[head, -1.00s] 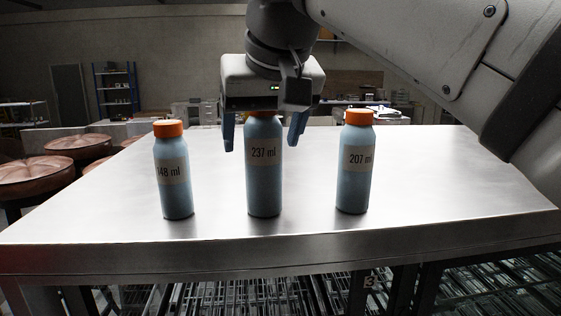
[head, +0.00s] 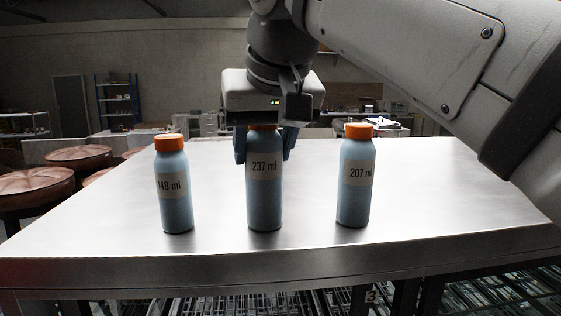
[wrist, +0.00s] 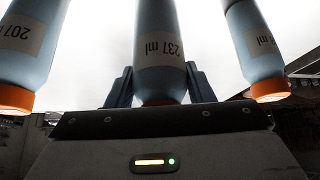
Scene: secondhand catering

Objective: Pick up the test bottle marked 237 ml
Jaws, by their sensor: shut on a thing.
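The bottle marked 237 ml (head: 264,200) is pale blue with an orange cap and stands upright on the metal table, between two similar bottles. My gripper (head: 265,158) comes down over it from above and is shut on its upper part, one finger on each side. Its cap is mostly hidden by the gripper. The wrist view also shows the 237 ml bottle (wrist: 158,45) between the two fingers. The bottle marked 148 ml (head: 174,205) stands to the left and the one marked 207 ml (head: 355,205) to the right, both apart from my gripper.
The metal table (head: 100,230) has bare room around the bottles, and its front edge runs close before them. Brown round-topped stools (head: 35,183) stand beyond its left side. Wire racks (head: 500,290) show below the table. Shelves stand at the back.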

